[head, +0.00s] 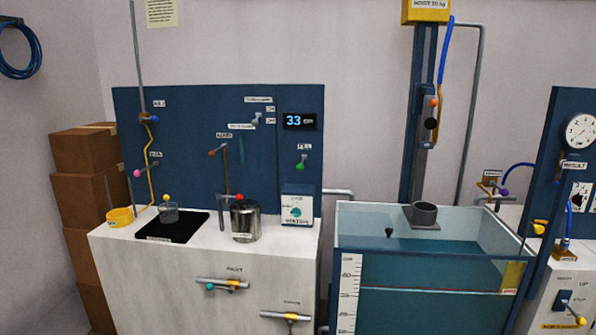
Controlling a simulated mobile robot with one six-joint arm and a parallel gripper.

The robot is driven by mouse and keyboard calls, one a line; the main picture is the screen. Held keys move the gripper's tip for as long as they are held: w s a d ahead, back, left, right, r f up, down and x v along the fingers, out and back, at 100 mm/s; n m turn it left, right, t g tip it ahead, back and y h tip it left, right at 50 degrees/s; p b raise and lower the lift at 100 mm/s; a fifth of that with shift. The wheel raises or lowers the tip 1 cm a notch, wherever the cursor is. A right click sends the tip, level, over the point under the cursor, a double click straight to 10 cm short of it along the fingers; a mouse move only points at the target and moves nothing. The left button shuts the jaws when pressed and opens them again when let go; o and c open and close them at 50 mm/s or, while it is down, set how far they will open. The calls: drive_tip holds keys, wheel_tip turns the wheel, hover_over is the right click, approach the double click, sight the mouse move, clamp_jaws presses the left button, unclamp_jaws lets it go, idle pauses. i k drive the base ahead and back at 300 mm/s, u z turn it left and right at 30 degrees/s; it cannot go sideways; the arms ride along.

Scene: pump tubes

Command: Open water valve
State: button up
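Several small valves with coloured knobs show in the head view, and most of their labels are too small to read surely, so I cannot tell which is the water valve. A brown-knobbed lever (213,153) sits on a pipe at the blue panel, under a small label. A grey lever (257,118) is higher between labels. A teal-knobbed valve (211,286) and a yellow-knobbed valve (291,318) are on the white cabinet front. My gripper is not in view.
A water-filled tank (430,264) stands to the right. Cardboard boxes (80,152) are stacked at left. A display (299,121) reads 33.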

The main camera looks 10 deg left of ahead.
sight(296, 212)
drive_tip(key=z, duration=0.65)
drive_tip(key=i, duration=1.65)
drive_tip(key=u, duration=0.85)
